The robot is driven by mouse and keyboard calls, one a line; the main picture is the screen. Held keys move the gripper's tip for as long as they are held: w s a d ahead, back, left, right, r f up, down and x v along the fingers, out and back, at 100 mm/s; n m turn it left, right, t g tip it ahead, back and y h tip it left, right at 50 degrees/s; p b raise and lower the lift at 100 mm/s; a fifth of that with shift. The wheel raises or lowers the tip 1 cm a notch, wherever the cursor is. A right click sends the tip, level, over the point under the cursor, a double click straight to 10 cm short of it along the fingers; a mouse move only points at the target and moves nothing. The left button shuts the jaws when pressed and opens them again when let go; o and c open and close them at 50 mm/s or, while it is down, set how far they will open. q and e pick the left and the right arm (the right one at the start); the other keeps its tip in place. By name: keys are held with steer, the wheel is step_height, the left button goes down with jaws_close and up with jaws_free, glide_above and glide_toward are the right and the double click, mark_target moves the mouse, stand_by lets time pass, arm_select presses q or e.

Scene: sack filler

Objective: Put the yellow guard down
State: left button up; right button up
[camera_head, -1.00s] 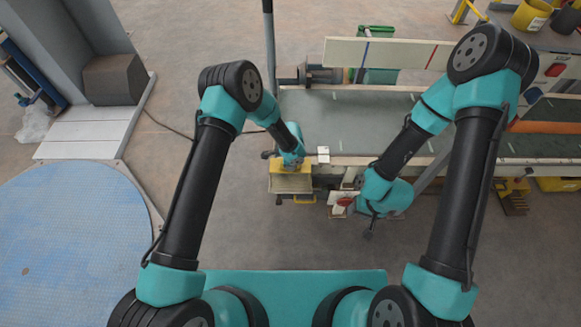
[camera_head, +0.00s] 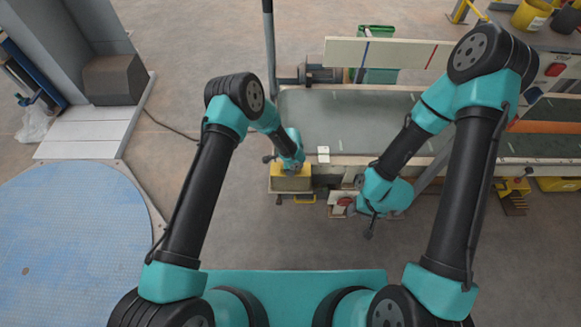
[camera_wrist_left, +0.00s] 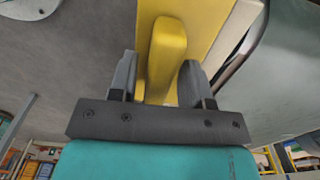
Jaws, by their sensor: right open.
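The yellow guard (camera_head: 291,183) is at the near left end of the conveyor, upright against the front of a small housing. My left gripper (camera_head: 292,166) is at its top edge, small and partly hidden by my own wrist. In the left wrist view, the guard's raised yellow bar (camera_wrist_left: 167,55) lies between the two dark fingers of my left gripper (camera_wrist_left: 158,82), which appear closed around it. My right gripper (camera_head: 369,226) points down over the floor in front of the conveyor, open and empty, apart from the guard.
The grey-green conveyor belt (camera_head: 340,120) runs to the right behind the guard. A grey post (camera_head: 269,50) stands at its left end. A red button (camera_head: 344,201) is near my right wrist. A blue round platform (camera_head: 75,235) is at left.

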arm_select(q)
steer(key=shift+o, duration=0.5)
steer(key=shift+r, duration=0.6)
step_height(320, 180, up, 11)
stand_by(0.3)
steer(key=s+a+r+n+h, duration=0.1)
steer(key=s+a+n+h, duration=0.2)
steer(key=s+a+n, duration=1.6)
steer(key=s+a, duration=0.3)
steer(key=s, duration=0.3)
steer(key=shift+s+a+r+n+t+h, duration=0.15)
steer(key=shift+s+a+n+t+h, duration=0.1)
steer(key=shift+s+n+t+h, duration=0.15)
